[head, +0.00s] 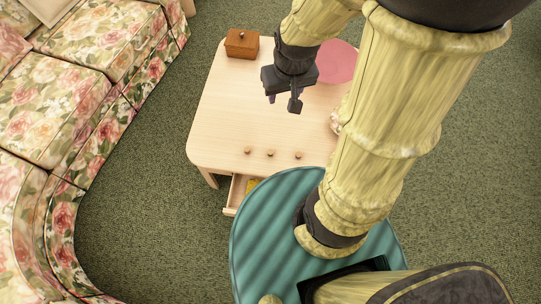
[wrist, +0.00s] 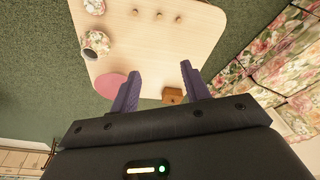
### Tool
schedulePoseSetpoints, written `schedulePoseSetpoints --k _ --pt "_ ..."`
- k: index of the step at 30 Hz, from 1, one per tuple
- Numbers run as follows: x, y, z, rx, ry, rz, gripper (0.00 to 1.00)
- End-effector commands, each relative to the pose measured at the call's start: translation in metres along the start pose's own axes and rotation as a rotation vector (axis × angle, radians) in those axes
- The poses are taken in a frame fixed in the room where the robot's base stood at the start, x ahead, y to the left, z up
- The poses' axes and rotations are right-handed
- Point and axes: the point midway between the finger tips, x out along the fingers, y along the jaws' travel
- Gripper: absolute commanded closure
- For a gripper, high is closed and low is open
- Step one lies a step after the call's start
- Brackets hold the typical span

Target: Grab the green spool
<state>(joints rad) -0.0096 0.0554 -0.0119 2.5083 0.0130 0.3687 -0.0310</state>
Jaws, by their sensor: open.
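I see no green spool in either view. My gripper (head: 283,102) is open and empty above the far part of the pale wooden table (head: 218,125). In the wrist view its two purple fingers stand wide apart, with the gap of my gripper (wrist: 159,82) over the tabletop. A drawer (head: 236,195) stands partly open below the table's near edge. Something yellow (head: 252,186) lies in it, too little shown to name. The rest of the drawer's inside is hidden by my body.
A wooden box (head: 242,43) and a pink round mat (head: 337,62) are at the table's far end. Three small tan knobs (head: 270,153) stand near its front edge. A floral cup-like piece (wrist: 97,43) is at its side. A floral sofa (head: 55,95) stands left.

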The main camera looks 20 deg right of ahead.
Motion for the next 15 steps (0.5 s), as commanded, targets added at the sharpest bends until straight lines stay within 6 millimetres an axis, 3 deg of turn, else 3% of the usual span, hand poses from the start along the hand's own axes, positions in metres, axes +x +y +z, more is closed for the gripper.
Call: schedulePoseSetpoints --k 1,15 --pt "0.029 0.000 0.001 -0.006 -0.010 -0.001 0.53" --pt "0.182 0.001 -0.020 -0.069 -0.089 -0.010 0.53"
